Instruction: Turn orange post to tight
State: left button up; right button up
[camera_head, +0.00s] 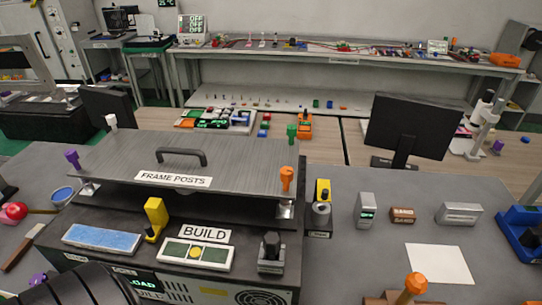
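The orange post (287,178) stands upright at the front right corner of a grey plate (225,152) labelled FRAME POSTS. It has a wider top, and a pale metal bracket (285,210) sits below it. A purple post (73,159), a white post (111,121) and a green post (292,132) stand at the other corners. I cannot make out a tight mark by the orange post. A dark rounded body at the lower left may be part of my arm. Neither gripper shows.
A black handle (182,155) rises from the plate. A yellow lever (155,218) and black knob (271,248) stand in front. A yellow-topped switch (322,195) is close on the right. Another orange knob (415,284) stands lower right. White paper (440,263) lies on the table.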

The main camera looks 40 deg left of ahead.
aim_at(286, 174)
jog(key=u, duration=1)
